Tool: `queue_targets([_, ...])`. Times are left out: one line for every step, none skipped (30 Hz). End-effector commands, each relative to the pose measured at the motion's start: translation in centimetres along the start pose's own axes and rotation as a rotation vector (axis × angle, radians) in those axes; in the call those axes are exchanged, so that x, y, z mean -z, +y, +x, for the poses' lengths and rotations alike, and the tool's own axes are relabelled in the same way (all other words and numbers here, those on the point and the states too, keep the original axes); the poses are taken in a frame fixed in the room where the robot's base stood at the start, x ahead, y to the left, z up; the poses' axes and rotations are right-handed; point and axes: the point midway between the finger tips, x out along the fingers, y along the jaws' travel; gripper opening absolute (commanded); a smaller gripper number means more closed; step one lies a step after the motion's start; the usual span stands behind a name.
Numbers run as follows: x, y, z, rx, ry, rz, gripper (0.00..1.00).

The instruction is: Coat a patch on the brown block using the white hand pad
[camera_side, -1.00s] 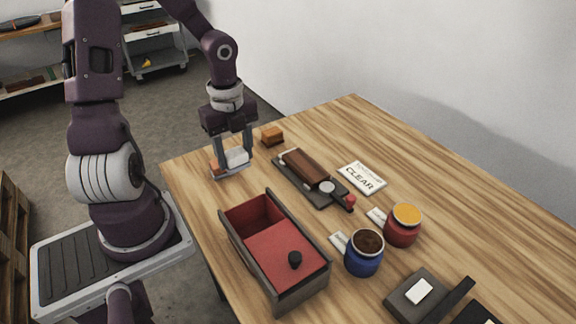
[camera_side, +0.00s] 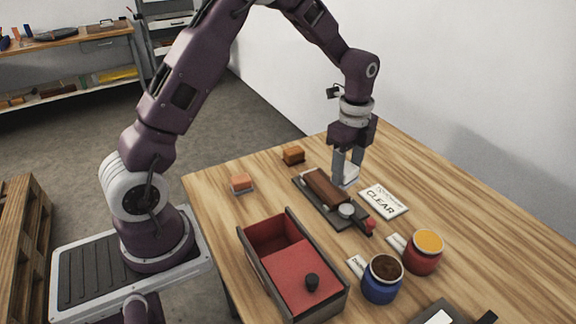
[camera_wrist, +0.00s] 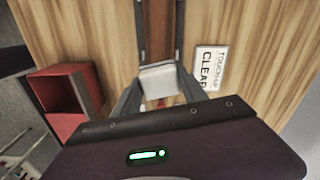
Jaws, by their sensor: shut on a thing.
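The brown block (camera_side: 322,187) lies clamped in a long dark fixture (camera_side: 301,182) on the wooden table. It also shows in the wrist view (camera_wrist: 161,28), running up from the pad. My gripper (camera_side: 346,180) is shut on the white hand pad (camera_wrist: 158,80), which shows partly behind the fingers in the side view (camera_side: 351,174). The pad hangs over or just beyond the block, in line with it in the wrist view. I cannot tell whether pad and block touch. The pad's underside is hidden.
A CLEAR card (camera_side: 383,201) lies right of the fixture. A blue jar (camera_side: 380,288), a red jar (camera_side: 421,262) and a red-lined box (camera_side: 297,266) stand nearer. An orange pad (camera_side: 241,182) and an orange-brown block (camera_side: 293,155) sit left. A dark holder is cut off at the bottom.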

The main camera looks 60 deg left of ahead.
Motion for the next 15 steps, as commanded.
queue_targets([3.4, -1.2, -0.4, 0.004, -0.002, 0.023, 0.18])
queue_targets([5.2, -1.7, -0.6, 0.003, -0.002, 0.032, 0.18])
queue_targets([7.7, -2.2, -1.1, 0.004, -0.003, 0.047, 0.18])
queue_targets([9.5, -2.4, -1.4, 0.003, -0.003, 0.06, 0.18])
queue_targets([11.2, -2.6, -1.8, 0.002, -0.003, 0.073, 0.18])
queue_targets([13.4, -2.6, -2.2, 0.003, -0.002, 0.093, 0.18])
queue_targets([14.8, -2.5, -2.5, 0.003, -0.002, 0.107, 0.18])
queue_targets([16.2, -2.4, -2.9, 0.003, -0.002, 0.122, 0.18])
queue_targets([17.8, -2.2, -3.2, 0.002, -0.002, 0.14, 0.18])
queue_targets([18.8, -2.0, -3.5, 0.002, -0.001, 0.152, 0.18])
queue_targets([19.6, -1.8, -3.7, 0.001, -0.002, 0.162, 0.18])
queue_targets([20.6, -1.6, -4.0, 0.0, -0.001, 0.173, 0.18])
queue_targets([21.1, -1.5, -4.1, 0.001, -0.001, 0.18, 0.18])
queue_targets([21.5, -1.4, -4.2, 0.0, -0.001, 0.185, 0.18])
queue_targets([21.9, -1.2, -4.2, -0.002, -0.001, 0.191, 0.18])
